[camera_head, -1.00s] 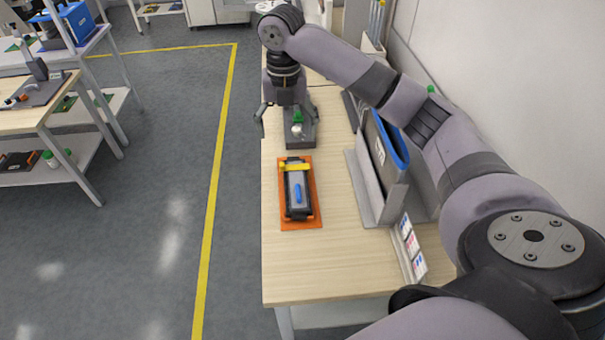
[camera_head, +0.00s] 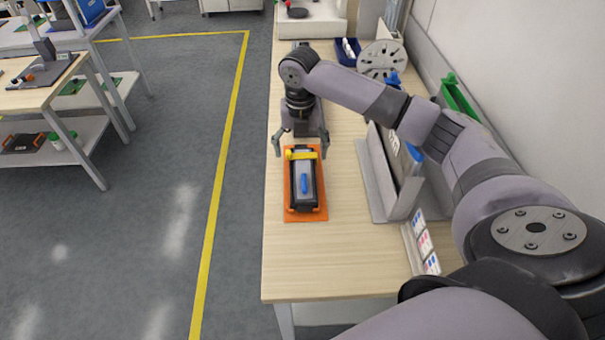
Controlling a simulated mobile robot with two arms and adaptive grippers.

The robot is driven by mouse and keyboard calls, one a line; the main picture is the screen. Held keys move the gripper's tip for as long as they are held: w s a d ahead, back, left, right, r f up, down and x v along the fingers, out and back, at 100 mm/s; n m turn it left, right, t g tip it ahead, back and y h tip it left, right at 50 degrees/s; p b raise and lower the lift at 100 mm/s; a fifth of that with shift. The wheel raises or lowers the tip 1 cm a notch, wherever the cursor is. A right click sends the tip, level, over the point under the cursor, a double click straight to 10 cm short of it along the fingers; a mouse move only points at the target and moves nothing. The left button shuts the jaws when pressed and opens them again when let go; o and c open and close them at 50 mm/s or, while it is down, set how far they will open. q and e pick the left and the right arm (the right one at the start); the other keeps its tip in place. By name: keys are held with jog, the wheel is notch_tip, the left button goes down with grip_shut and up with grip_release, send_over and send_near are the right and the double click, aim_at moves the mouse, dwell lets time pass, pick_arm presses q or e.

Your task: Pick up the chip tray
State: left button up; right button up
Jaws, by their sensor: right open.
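A dark grey and black tray-like unit (camera_head: 304,200) lies on an orange base (camera_head: 320,213) on the wooden workbench. It has a yellow bar across its far end and a blue grip on top; I take it for the chip tray. My right gripper (camera_head: 300,151) is open and empty, pointing down at the tray's far end. Its fingers stand apart to the left and right, near the ends of the yellow bar. I cannot tell the height left between them. My left gripper is not in view.
A grey upright holder (camera_head: 372,190) with dark panels stands right of the tray, with a card rack (camera_head: 421,243) in front. A white reel (camera_head: 382,60), a blue bin (camera_head: 347,52) and a green bin (camera_head: 457,97) are farther back. The near bench top is clear.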

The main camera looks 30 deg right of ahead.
aim_at(303, 171)
notch_tip(303, 171, down, 3)
jog(key=shift+d+f, duration=0.1)
jog(key=shift+s+f+p, duration=0.15)
jog(key=shift+f+p, duration=0.4)
jog(key=shift+p, duration=0.05)
notch_tip(303, 171, down, 4)
jog(key=shift+s+d+r+p, duration=0.1)
jog(key=shift+r+p, duration=0.05)
jog(key=shift+p, duration=0.35)
jog(key=shift+f, duration=0.3)
jog(key=shift+c, duration=0.3)
jog(key=shift+r, duration=0.1)
jog(key=c, duration=1.3)
